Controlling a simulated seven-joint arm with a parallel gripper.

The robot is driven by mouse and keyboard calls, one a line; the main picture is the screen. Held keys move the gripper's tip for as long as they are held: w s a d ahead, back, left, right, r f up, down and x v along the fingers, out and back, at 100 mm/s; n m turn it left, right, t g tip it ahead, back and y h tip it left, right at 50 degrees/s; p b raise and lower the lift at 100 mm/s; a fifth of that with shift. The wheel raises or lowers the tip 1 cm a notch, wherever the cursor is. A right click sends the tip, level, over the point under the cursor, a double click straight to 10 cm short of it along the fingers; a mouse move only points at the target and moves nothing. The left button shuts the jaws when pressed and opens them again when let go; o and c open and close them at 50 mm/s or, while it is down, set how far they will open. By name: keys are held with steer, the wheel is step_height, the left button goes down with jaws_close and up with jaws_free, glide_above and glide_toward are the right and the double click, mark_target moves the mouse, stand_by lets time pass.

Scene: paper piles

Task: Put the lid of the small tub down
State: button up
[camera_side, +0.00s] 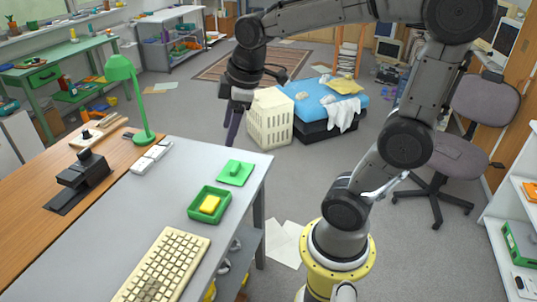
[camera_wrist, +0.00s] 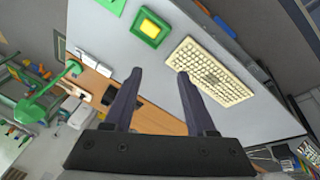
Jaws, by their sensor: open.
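The small tub (camera_side: 193,213) is green and stands open on the grey desk, with a yellow block (camera_side: 210,205) inside it. Its green lid (camera_side: 235,173), square with a raised knob, lies on the desk just behind the tub, apart from it. My gripper (camera_side: 232,128) is raised near the desk's far right corner, beyond the lid. In the wrist view my gripper (camera_wrist: 160,74) is open, with nothing between its two fingers. The tub (camera_wrist: 139,29) and the yellow block (camera_wrist: 149,27) also show there at the top, and the lid (camera_wrist: 113,5) is cut off by the upper edge.
A cream keyboard (camera_side: 163,267) lies in front of the tub on the grey desk (camera_side: 130,207). White blocks (camera_side: 152,158), a green lamp (camera_side: 121,70) and a black device (camera_side: 82,178) stand to the left. The desktop around the tub and lid is clear.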

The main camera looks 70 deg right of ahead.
steer(key=s+a+m+t, duration=0.1)
steer(key=s+a+m, duration=0.2)
steer(key=s, duration=0.2)
steer(key=s+a+f+m, duration=0.1)
steer(key=s+a+m, duration=0.1)
steer(key=s, duration=0.3)
steer(key=shift+s+a+f+m+t+y, duration=0.15)
steer(key=shift+s+a+m+t+y, duration=0.25)
steer(key=shift+m, duration=0.1)
